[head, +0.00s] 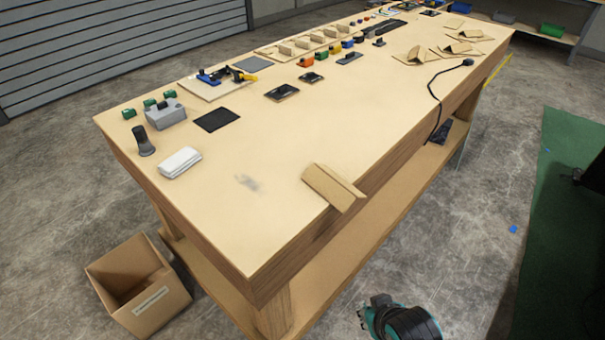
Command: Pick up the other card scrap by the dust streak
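A folded tan card scrap (333,187) lies on the workbench (290,135) near its front edge, with one end reaching the edge. A grey dust streak (248,183) is on the bench top to the left of this scrap, apart from it. Part of my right arm, dark with teal, shows at the bottom of the head view, low and in front of the bench. Its gripper (366,318) is only partly visible and far from the scrap; its fingers cannot be made out clearly. My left gripper is not in view.
An open cardboard box (140,288) with a label stands on the floor at the lower left. A white cloth-like block (180,163) and a dark cylinder (144,141) sit left of the streak. More folded card pieces (416,55) and a black cable (435,97) lie farther back.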

